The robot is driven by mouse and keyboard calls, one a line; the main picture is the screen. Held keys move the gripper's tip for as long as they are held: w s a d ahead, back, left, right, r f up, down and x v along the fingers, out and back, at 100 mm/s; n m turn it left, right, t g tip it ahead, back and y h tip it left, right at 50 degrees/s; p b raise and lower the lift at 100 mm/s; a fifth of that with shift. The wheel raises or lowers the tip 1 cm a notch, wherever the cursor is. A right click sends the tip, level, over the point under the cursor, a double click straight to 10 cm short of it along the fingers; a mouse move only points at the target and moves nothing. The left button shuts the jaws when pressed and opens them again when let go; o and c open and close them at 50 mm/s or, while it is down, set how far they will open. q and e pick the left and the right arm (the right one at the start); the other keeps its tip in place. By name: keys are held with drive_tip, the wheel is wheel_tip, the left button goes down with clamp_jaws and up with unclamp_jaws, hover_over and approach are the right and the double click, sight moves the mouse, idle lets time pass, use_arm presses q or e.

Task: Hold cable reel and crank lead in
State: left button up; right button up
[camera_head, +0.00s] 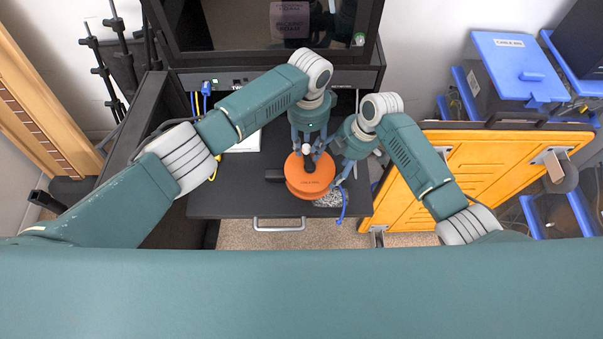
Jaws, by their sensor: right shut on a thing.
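The orange cable reel (309,181) sits over the dark pull-out shelf in the middle of the head view. A blue lead (343,206) hangs at the reel's right side. My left gripper (307,152) points down at the reel's far edge, its fingers on either side of a small white-topped crank knob (307,149). I cannot tell whether they grip it. My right gripper (335,170) is shut on the reel's right side; its exact contact is partly hidden.
The dark shelf (230,200) has a metal handle (279,227) at its front and free room on its left. A crumpled silvery item (328,200) lies beside the reel. A monitor (270,28) stands behind.

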use_arm(q)
drive_tip(key=shift+w, duration=0.1)
drive_tip(key=shift+r, duration=0.25)
drive_tip(key=shift+a+r, duration=0.1)
drive_tip(key=shift+r, duration=1.85)
